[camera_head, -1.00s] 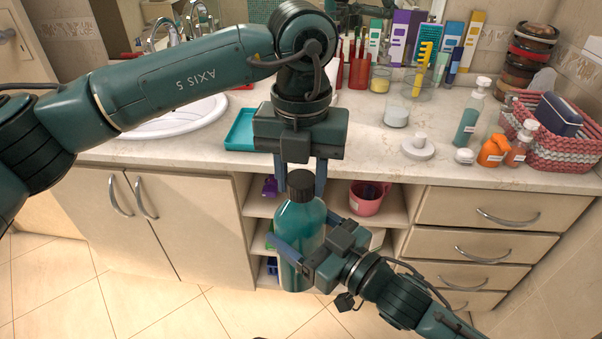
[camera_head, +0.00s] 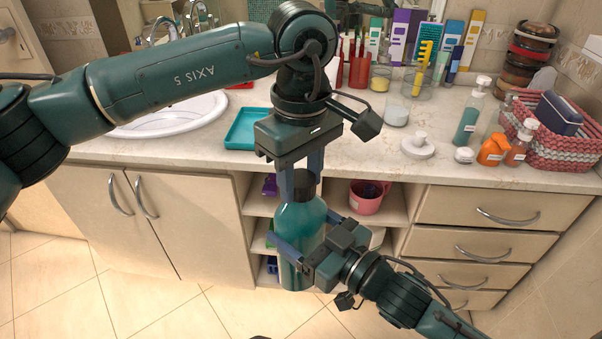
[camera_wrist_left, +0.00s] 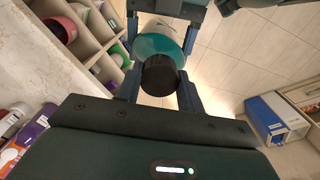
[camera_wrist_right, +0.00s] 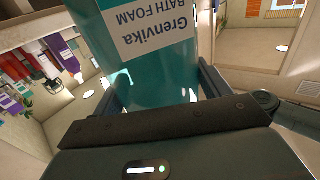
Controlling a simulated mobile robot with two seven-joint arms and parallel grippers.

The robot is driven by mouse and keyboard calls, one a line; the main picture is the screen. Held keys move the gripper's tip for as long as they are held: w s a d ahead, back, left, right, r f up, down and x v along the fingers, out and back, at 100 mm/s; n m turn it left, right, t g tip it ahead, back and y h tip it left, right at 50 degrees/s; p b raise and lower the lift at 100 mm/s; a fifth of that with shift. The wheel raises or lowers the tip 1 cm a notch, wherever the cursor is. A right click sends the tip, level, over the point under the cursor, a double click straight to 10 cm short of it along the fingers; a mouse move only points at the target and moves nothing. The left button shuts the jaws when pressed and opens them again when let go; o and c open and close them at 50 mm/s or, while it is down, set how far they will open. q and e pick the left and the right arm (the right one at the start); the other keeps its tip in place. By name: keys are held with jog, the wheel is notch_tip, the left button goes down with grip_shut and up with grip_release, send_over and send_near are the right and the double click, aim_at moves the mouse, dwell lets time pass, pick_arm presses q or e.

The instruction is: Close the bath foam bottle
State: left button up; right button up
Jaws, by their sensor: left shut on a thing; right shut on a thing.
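The bath foam bottle (camera_head: 302,222) is a tall teal bottle, held upright in the air in front of the vanity. Its label reads "Grenvika BATH FOAM" in the right wrist view (camera_wrist_right: 155,38). A black cap (camera_head: 304,186) sits at the top of its neck; it also shows in the left wrist view (camera_wrist_left: 160,76). I cannot tell how far the cap is screwed down. My left gripper (camera_head: 300,182) points down from above, shut on the cap with one finger on each side. My right gripper (camera_head: 290,252) comes from the lower right, shut around the bottle's body.
Open shelves below hold a pink mug (camera_head: 368,198). Drawers (camera_head: 485,212) are at right.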

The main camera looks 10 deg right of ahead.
pick_arm(q)
jog(key=m, duration=0.4)
jog(key=o, duration=1.1)
jog(key=shift+r, duration=2.3)
jog(key=shift+c, duration=0.4)
